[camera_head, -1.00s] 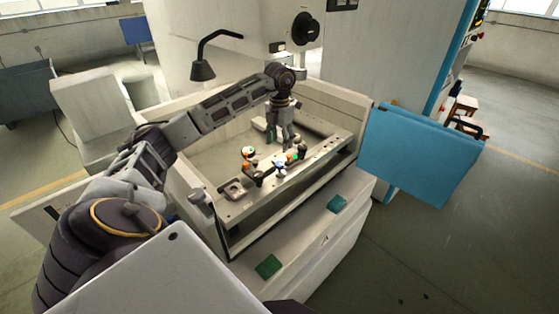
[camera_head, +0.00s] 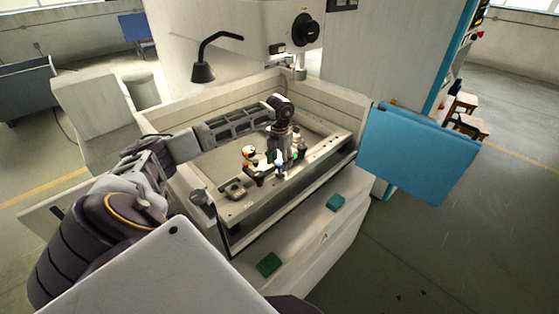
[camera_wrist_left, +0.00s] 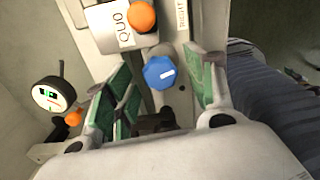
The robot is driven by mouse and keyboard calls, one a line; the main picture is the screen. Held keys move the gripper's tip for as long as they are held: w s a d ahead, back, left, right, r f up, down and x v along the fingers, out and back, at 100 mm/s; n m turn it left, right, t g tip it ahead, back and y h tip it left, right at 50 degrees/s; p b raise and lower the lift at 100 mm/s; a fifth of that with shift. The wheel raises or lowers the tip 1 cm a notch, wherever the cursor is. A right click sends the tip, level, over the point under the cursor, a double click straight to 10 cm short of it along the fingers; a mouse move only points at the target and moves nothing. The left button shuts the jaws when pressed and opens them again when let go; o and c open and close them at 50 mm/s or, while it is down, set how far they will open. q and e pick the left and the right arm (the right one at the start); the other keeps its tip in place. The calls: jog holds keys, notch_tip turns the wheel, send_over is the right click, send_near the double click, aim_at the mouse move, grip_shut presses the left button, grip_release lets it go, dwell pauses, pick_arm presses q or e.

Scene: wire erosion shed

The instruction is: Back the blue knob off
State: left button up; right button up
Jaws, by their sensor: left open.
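The blue knob (camera_wrist_left: 159,72) shows in the left wrist view with a white mark on its face. It sits between the green-padded fingers of my left gripper, with a gap visible on either side. In the head view my left gripper (camera_head: 282,158) points down over the small fixture parts on the front rail of the machine's tank. It is open and holds nothing. In the head view the knob is small and partly covered by the fingers. My right gripper is not in view.
An orange knob (camera_wrist_left: 141,16) on a labelled block stands just beyond the blue knob. A dial gauge (camera_wrist_left: 47,93) is at the left. In the head view, a black lamp (camera_head: 203,71) hangs over the tank and a blue panel (camera_head: 418,152) stands at the right. Green pads (camera_head: 269,264) lie in front.

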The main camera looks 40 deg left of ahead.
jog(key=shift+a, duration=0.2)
pick_arm(q)
jog(key=shift+c, duration=1.2)
jog(key=c, duration=0.8)
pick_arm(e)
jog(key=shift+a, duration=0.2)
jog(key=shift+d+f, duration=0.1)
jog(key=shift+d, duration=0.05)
